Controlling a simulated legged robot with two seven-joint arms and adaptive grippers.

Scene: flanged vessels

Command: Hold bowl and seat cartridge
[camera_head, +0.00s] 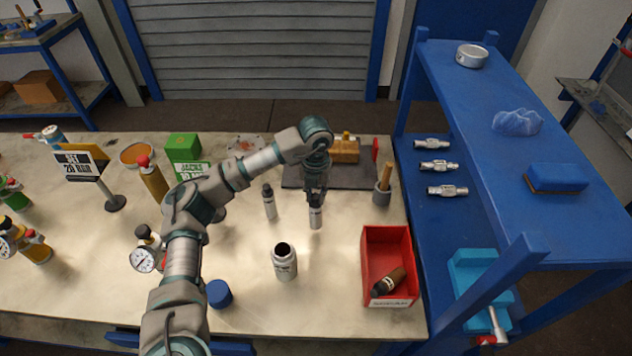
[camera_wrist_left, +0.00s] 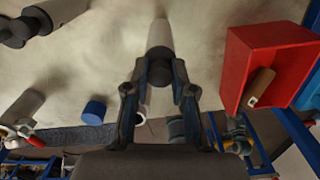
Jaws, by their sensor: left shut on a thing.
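A pale cartridge (camera_head: 316,216) with a dark top stands on the bench in the head view. My left gripper (camera_head: 316,194) points down at it and is shut on its dark top; in the wrist view the dark top (camera_wrist_left: 160,68) sits between the fingertips and the pale body (camera_wrist_left: 160,36) extends beyond. A second, similar cartridge (camera_head: 269,205) stands just left of it. The pale open bowl (camera_head: 285,266) stands upright nearer the front, its dark mouth upward and looking empty. A blue cap (camera_head: 219,293) lies left of the bowl. My right gripper is not in view.
A red bin (camera_head: 371,240) holding a brown bottle (camera_head: 388,282) stands right of the bowl. A cup with a wooden handle (camera_head: 382,193) stands behind it. Gauge fittings (camera_head: 146,252) and bottles crowd the left. A blue shelf (camera_head: 560,235) borders the right.

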